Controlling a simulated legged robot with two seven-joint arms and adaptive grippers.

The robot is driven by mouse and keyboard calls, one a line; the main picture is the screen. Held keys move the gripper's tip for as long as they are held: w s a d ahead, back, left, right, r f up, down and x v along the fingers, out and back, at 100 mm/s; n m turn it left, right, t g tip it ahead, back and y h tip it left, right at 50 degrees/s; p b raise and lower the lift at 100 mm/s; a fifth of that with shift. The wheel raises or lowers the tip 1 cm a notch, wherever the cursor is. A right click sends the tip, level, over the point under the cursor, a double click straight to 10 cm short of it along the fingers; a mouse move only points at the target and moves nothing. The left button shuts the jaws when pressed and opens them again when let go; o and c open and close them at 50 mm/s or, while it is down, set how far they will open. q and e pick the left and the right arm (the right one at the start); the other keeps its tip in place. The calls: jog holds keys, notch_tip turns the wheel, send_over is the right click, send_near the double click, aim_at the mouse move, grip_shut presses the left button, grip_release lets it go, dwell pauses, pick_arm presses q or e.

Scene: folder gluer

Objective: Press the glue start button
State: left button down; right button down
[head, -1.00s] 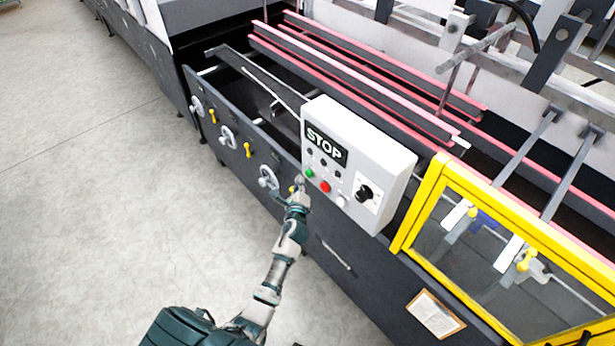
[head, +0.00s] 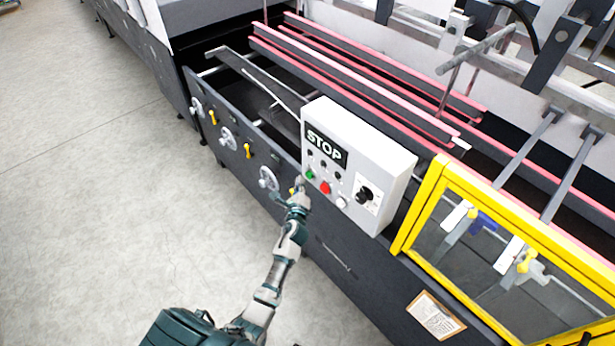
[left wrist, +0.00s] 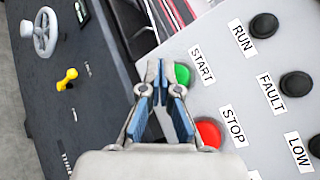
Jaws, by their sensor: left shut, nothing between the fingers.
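The green START button (head: 310,174) is on the white control box (head: 386,161), below the STOP plate. In the left wrist view the green button (left wrist: 182,75) sits beside the word START, above the red STOP button (left wrist: 208,133). My left gripper (head: 299,183) is shut and empty, just left of and below the green button. In the left wrist view its fingertips (left wrist: 156,68) are close to the green button's left edge. I cannot tell whether they touch it. My right gripper is not in view.
Black RUN (left wrist: 264,25), FAULT (left wrist: 296,84) and LOW buttons are on the same panel. A black knob (head: 365,194) is at the panel's right. Handwheels (head: 268,178) and yellow levers line the machine's side at left. A yellow-framed guard (head: 422,206) stands to the right. The floor at left is clear.

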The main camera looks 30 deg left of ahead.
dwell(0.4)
pick_arm(q)
jog(key=shift+w+d+r, duration=0.1)
jog(key=shift+w+d, duration=0.05)
jog(key=shift+w, duration=0.2)
jog(key=shift+w+d, duration=0.2)
jog(key=shift+w, duration=0.3)
dwell(0.7)
jog(key=shift+s, duration=0.15)
jog(key=shift+s+a+p, duration=0.3)
jog(key=shift+s+a, duration=0.05)
jog(key=shift+s, duration=0.4)
jog(key=s, duration=0.1)
jog(key=s+a+p, duration=0.1)
jog(key=s, duration=0.1)
jog(key=s+a+p, duration=0.1)
jog(key=shift+s, duration=0.3)
